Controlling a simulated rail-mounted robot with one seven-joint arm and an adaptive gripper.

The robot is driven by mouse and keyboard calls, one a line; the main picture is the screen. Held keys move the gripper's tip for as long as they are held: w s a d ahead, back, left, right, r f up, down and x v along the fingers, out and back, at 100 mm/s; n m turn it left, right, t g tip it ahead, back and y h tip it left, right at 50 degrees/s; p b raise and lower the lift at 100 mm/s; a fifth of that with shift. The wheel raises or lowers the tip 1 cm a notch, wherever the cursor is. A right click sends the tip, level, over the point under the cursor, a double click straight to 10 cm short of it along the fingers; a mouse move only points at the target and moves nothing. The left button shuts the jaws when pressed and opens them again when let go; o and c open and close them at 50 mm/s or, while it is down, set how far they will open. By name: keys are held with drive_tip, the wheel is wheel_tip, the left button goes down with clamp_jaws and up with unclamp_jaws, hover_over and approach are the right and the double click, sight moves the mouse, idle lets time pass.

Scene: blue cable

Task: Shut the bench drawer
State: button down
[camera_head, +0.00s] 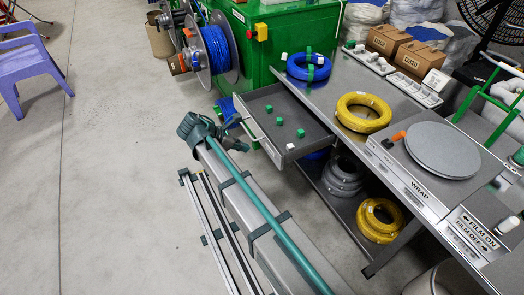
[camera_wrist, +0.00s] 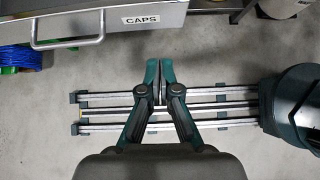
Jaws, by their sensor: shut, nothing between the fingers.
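The bench drawer (camera_head: 258,110) stands pulled out to the left from under the grey bench top, with several green caps (camera_head: 279,121) and a white one inside. In the wrist view its grey front (camera_wrist: 190,12) carries a CAPS label and a bar handle (camera_wrist: 68,43) at the upper left. My gripper (camera_wrist: 160,70) is shut and empty over the floor, apart from the drawer front and to the right of the handle in that view. In the head view my gripper (camera_head: 238,144) is small and dark, close to the drawer's front; its fingertips are hard to make out.
The bench (camera_head: 333,92) bears blue and yellow coils, boxes and a round wrap plate (camera_head: 442,150). More coils lie on the shelf below. A green machine (camera_head: 265,45) with cable reels stands behind the drawer. Floor rails (camera_head: 215,235) run beside my arm; open floor lies left.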

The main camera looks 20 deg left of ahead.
sight(274, 150)
drive_tip(key=x, duration=0.3)
drive_tip(key=w+r+x, duration=0.1)
drive_tip(key=x, duration=0.6)
drive_tip(key=shift+w+d+f, duration=0.1)
drive_tip(key=shift+w+d, duration=0.25)
drive_tip(key=shift+d, duration=0.2)
drive_tip(key=shift+w+d, duration=0.5)
